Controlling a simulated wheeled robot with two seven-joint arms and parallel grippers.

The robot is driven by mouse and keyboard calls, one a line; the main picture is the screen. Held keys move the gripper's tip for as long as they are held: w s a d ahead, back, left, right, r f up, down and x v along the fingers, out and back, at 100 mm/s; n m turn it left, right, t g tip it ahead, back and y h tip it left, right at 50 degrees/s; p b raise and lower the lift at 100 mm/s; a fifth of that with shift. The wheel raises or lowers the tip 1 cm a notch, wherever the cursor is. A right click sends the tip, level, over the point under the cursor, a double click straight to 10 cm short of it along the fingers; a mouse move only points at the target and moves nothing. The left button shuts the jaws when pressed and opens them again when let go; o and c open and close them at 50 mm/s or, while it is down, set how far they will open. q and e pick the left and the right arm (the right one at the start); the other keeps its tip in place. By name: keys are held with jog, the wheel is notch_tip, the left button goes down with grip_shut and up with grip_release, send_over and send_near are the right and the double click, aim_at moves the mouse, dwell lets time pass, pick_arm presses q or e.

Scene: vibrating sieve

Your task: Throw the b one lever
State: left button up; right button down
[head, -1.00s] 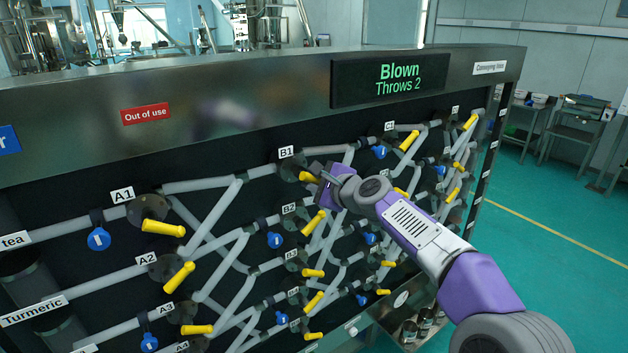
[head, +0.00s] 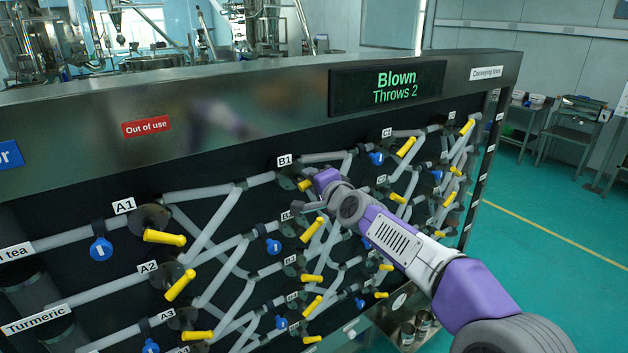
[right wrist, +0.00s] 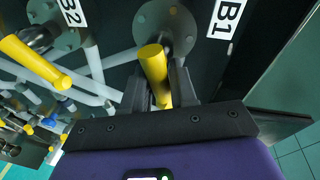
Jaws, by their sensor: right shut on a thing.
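The B1 lever (head: 305,185) is a short yellow handle on a grey round hub beside the B1 label (head: 284,161). In the head view it points right and slightly down, partly hidden by my right gripper (head: 316,202). In the right wrist view the yellow handle (right wrist: 154,68) stands between the two dark fingers of my right gripper (right wrist: 158,92), which is shut on it. The display (head: 388,86) reads "Blown, Throws 2". My left gripper is not in view.
The B2 lever (head: 312,227) sits just below, close to my right gripper. Other yellow levers, blue tags (head: 101,249) and grey pipes crowd the black panel. An "Out of use" sign (head: 146,126) is on the frame. Open green floor (head: 540,250) lies at the right.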

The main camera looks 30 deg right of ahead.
jog(key=shift+a+n+h+p, duration=0.2)
jog(key=shift+n+p, duration=0.1)
jog(key=shift+n, duration=0.75)
jog(key=shift+a+n+h+p, duration=0.15)
jog(key=shift+n+p, duration=0.1)
jog(key=shift+n, duration=0.8)
jog(key=c, duration=1.1)
grip_release()
jog(key=shift+o, duration=0.3)
jog(key=shift+r+t, duration=0.15)
jog(key=shift+t, duration=0.15)
